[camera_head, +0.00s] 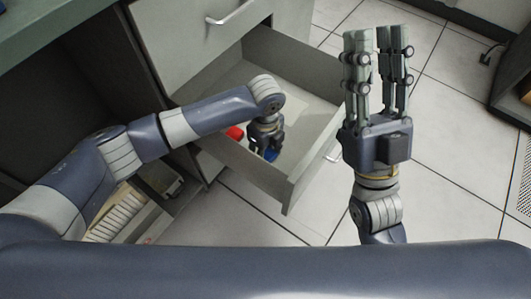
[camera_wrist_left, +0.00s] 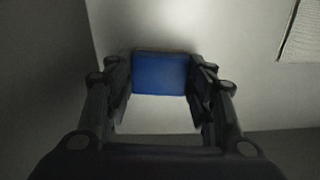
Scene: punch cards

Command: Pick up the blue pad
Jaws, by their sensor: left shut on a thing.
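The blue pad (camera_wrist_left: 160,74) sits between the two fingers of my left gripper (camera_wrist_left: 161,80) in the left wrist view, with a finger against each side. My left gripper (camera_head: 266,146) reaches down into an open drawer (camera_head: 308,107) in the head view and is shut on the pad. Only a small part of the blue pad (camera_head: 271,155) shows there, below the fingers. Whether it touches the drawer floor I cannot tell. My right gripper (camera_head: 378,75) points up to the right of the drawer, its fingers apart and empty.
A red object (camera_head: 235,132) lies in the drawer left of my left gripper, partly hidden by my arm. The drawer walls stand close around the gripper. A lower shelf at left holds a row of pale cards (camera_head: 118,212). The tiled floor (camera_head: 455,150) at right is clear.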

